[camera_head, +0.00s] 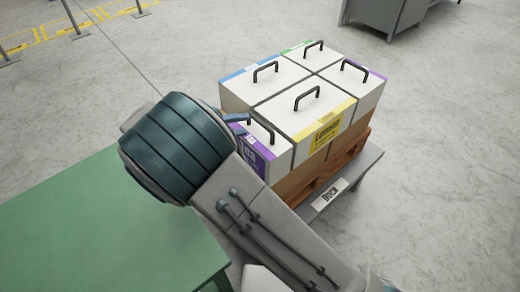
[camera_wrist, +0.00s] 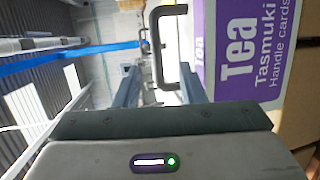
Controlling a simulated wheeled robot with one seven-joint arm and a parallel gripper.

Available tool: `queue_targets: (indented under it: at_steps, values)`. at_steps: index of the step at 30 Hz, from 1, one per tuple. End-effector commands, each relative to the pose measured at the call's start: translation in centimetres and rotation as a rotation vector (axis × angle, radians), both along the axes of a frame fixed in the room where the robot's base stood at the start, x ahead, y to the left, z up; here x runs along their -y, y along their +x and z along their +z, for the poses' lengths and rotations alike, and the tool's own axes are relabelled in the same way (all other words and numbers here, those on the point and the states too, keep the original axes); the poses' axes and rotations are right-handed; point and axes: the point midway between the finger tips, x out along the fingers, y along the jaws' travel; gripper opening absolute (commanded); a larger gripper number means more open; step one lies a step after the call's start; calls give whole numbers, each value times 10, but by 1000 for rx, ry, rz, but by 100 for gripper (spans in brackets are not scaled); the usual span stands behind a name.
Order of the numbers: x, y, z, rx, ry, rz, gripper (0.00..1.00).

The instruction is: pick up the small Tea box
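The small Tea box (camera_head: 268,160) is the white-topped box with a purple label at the front left of the stack in the head view. Its dark handle (camera_head: 262,129) stands up on top. My gripper (camera_wrist: 160,88) is open and empty. In the head view its fingertips (camera_head: 236,123) show just left of the handle; my arm hides the rest. I cannot tell whether the fingers touch the handle.
Several other handled boxes stand tightly beside it, including a larger yellow-striped box (camera_head: 302,118) and a box with a purple stripe (camera_head: 352,88). They stand on a wooden pallet (camera_head: 350,155) on a grey stand marked Dock (camera_head: 329,195). A green table (camera_head: 90,230) is at the left.

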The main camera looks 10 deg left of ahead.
Motion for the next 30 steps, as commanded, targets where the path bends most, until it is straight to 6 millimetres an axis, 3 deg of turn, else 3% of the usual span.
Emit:
queue_targets:
  at_steps: [8, 16, 24, 28, 30]
  values:
    - [15, 10, -3, 0, 1, -3, 37]
    - [48, 31, -9, 0, 1, -5, 37]
    - [51, 33, -9, 0, 1, 0, 37]
    - [51, 33, -9, 0, 1, -1, 0]
    - [51, 33, -9, 0, 1, -1, 0]
